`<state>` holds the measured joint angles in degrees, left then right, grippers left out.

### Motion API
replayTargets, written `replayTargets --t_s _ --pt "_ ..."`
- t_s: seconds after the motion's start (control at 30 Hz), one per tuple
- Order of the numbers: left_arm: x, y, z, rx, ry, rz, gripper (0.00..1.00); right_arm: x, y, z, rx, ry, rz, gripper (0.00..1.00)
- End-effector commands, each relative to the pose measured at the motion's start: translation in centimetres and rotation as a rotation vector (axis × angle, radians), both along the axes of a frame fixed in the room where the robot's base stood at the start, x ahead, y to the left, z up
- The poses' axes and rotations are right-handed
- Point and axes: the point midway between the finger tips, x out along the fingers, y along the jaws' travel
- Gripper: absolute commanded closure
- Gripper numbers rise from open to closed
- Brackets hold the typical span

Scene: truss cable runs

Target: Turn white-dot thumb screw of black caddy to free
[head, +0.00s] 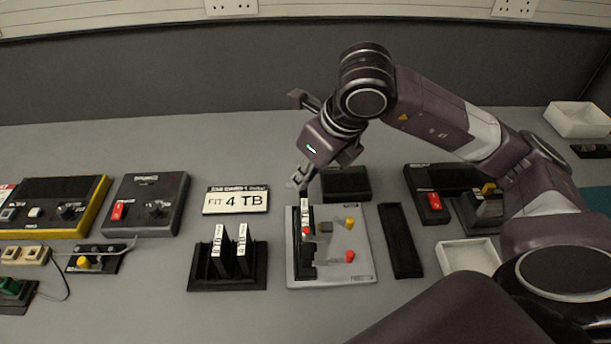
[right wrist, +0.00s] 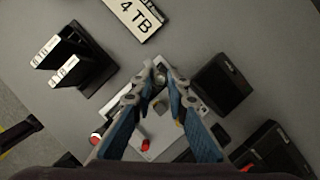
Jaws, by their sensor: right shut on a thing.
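The black caddy (head: 306,257) stands upright on the left part of a light grey plate (head: 362,268), with a white label strip and a red spot on it. My right gripper (head: 302,184) reaches down at the far end of the caddy. In the right wrist view, the fingertips (right wrist: 159,78) are closed around a small round grey metallic knob (right wrist: 160,80), which looks like the thumb screw. I cannot make out a white dot, as the fingers hide part of the knob. My left gripper is not in view.
On the plate are a yellow knob (head: 350,222) and a red knob (head: 349,256). A black rack with upright drives (head: 228,277) is left, a black tray (head: 401,241) right, a black box (head: 346,183) behind. A "FIT 4 TB" sign (head: 235,201) lies behind the rack.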

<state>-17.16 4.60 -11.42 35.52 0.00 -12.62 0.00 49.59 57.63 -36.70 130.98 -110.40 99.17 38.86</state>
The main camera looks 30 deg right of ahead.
Motion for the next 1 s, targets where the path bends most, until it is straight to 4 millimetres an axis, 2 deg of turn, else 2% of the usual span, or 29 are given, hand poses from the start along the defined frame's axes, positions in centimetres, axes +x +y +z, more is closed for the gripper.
replayTargets --t_s 0.47,0.5,0.63,0.9,1.0 --pt "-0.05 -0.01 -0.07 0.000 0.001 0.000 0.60 0.00 -0.01 0.03 -0.001 0.000 -0.014 1.00" --pt "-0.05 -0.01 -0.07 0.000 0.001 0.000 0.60 0.00 -0.01 0.03 -0.001 0.000 -0.013 0.83" --pt "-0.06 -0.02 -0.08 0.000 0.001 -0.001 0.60 0.00 -0.01 0.03 0.000 0.000 -0.013 0.68" --pt "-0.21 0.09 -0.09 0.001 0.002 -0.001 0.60 0.00 -0.01 0.06 0.000 0.000 -0.013 0.68" --pt "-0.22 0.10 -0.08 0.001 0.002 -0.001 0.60 -0.11 -0.08 0.64 0.000 -0.003 -0.013 0.68"
